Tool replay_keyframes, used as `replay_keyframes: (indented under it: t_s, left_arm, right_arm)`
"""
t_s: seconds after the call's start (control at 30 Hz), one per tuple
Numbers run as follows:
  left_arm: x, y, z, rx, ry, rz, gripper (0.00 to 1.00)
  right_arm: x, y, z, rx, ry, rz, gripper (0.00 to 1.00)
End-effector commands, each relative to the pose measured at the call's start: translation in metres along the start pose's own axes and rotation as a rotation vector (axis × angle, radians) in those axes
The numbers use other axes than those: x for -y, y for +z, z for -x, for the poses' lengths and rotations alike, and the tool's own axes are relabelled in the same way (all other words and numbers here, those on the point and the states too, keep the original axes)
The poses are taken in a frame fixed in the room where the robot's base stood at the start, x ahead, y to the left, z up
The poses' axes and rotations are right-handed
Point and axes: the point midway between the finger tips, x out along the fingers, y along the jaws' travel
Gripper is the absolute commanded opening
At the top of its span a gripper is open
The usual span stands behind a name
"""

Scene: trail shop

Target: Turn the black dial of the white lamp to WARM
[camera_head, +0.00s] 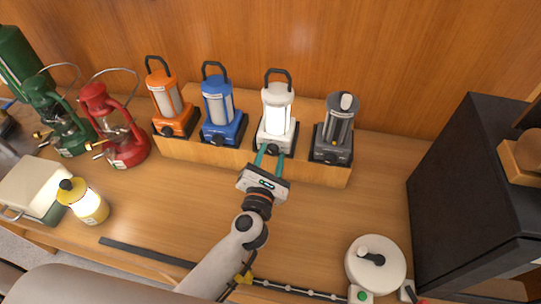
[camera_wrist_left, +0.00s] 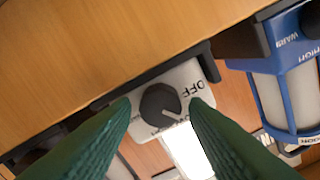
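The white lamp (camera_head: 277,117) stands on the wooden riser with its tube lit. Its black dial (camera_wrist_left: 160,105) faces the front of its base; the left wrist view shows it upside down. The dial's pale mark points to the lower right there, and the word OFF is printed right of the dial. My left gripper (camera_head: 270,150) is at the front of the lamp's base. In the left wrist view its two green fingers (camera_wrist_left: 160,107) stand apart on either side of the dial, with visible gaps. The other dial labels are hidden or unreadable. My right gripper is not in view.
A blue lantern (camera_head: 219,105) and an orange one (camera_head: 166,100) stand left of the white lamp, a grey one (camera_head: 337,130) close on its right. Red (camera_head: 122,140) and green lanterns are farther left. A black cabinet (camera_head: 470,180) stands right. The counter between is largely clear.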

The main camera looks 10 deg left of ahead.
Motion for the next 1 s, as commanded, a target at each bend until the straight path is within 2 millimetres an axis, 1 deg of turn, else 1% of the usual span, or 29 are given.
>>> replay_keyframes:
  t_s: [0.3,0.43,0.57,0.8,0.9,1.0]
  left_arm:
    - [0.0,0.0,0.0,0.0,0.0,0.002,0.5]
    - [-0.001,0.001,0.008,0.0,0.0,0.002,0.5]
    - [-0.002,0.003,0.03,0.002,0.002,0.003,0.5]
    - [-0.002,0.004,0.082,0.003,0.002,0.002,0.5]
    - [-0.002,0.003,0.099,0.002,0.002,0.002,0.5]
    - [-0.002,0.003,0.111,0.001,0.002,0.001,0.5]
  right_arm:
    - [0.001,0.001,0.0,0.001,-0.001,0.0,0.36]
    - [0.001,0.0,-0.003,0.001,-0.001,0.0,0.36]
    - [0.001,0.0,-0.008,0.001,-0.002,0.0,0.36]
    - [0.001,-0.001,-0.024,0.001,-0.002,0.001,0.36]
    - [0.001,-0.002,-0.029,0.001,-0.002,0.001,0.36]
    - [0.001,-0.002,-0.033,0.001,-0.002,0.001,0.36]
